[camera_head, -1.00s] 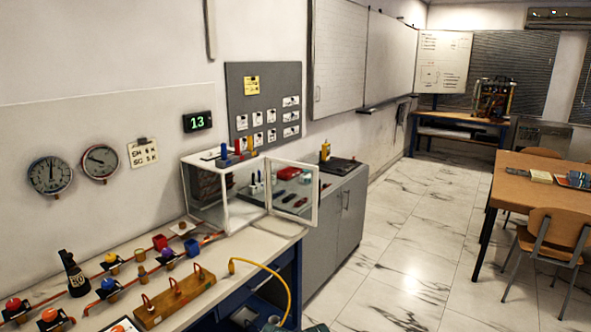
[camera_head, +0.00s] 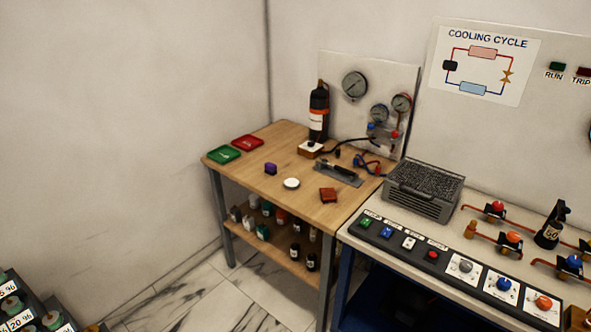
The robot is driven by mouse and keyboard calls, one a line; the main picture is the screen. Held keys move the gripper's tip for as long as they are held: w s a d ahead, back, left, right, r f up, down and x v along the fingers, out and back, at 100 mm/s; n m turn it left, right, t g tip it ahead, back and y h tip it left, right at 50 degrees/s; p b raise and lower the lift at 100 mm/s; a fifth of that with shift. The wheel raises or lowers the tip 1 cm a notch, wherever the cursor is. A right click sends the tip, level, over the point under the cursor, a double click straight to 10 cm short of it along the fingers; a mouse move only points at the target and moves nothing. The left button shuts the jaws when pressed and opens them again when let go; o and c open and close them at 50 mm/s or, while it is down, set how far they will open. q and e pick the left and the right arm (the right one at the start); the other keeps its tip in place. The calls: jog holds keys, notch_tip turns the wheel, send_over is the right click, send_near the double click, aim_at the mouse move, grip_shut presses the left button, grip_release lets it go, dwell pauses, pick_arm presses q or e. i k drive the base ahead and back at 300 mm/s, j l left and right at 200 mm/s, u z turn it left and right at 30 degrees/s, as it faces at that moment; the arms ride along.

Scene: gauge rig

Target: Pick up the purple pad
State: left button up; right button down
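A small purple block (camera_head: 271,169), which may be the purple pad, sits on the wooden table (camera_head: 240,175) in the corner of the room. It stands left of a round white disc (camera_head: 291,183) and in front of the red and green trays. Nothing touches it. Neither of my grippers is in view.
The table also holds a green tray (camera_head: 224,154), a red tray (camera_head: 247,142), a reddish-brown block (camera_head: 328,195), a black bottle (camera_head: 319,112) and a grey plate with a dark tool (camera_head: 338,173). A bench with a grey unit (camera_head: 424,190) adjoins on the right. Marble floor (camera_head: 180,300) lies in front.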

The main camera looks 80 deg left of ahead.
aim_at(271, 169)
jog(key=u, duration=3.05)
